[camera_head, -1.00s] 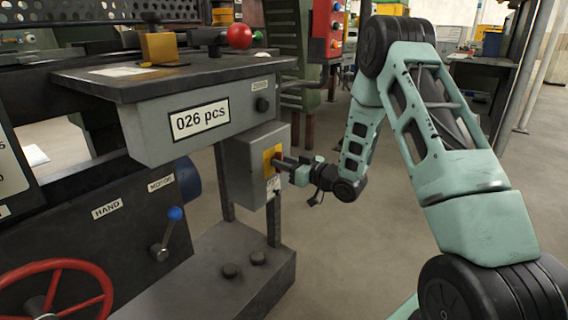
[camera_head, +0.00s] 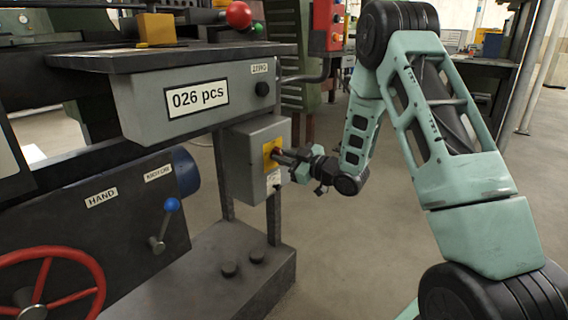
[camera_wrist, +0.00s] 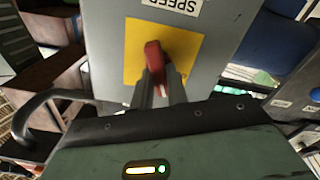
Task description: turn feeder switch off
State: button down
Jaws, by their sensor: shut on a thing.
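The switch is a red knob (camera_wrist: 153,57) on a yellow plate (camera_wrist: 182,47) on the front of a grey box (camera_head: 238,160). In the wrist view the knob stands nearly upright, leaning slightly. My gripper (camera_wrist: 161,84) has its two fingers closed on the lower part of the knob. In the head view my gripper (camera_head: 284,156) reaches the yellow plate (camera_head: 271,150) from the right, and its fingers mostly hide the knob. A white label (camera_wrist: 175,5) above the plate in the wrist view is upside down and cut off.
Above the box is a counter panel (camera_head: 197,98) reading 026 pcs, with a dark knob (camera_head: 262,89). A blue-tipped lever (camera_head: 165,220) and red handwheel (camera_head: 50,285) are at lower left. A red ball (camera_head: 238,15) sits above. Open floor lies right of the box.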

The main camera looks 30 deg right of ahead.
jog(key=shift+s+a+f+n+b, duration=0.1)
jog(key=shift+f+n+b, duration=0.05)
jog(key=shift+n+b, duration=2)
jog(key=shift+w+a+f+n+b, duration=0.1)
jog(key=shift+f+n+b, duration=0.05)
jog(key=shift+n+b, duration=2)
jog(key=shift+s+f+n+b, duration=0.1)
jog(key=shift+f+n+b, duration=0.05)
jog(key=shift+n+b, duration=2)
jog(key=c, duration=1.4)
grip_release()
jog(key=shift+r, duration=0.1)
jog(key=shift+s+d, duration=0.1)
jog(key=p+v, duration=0.3)
jog(key=v, duration=1.4)
jog(key=shift+s, duration=0.1)
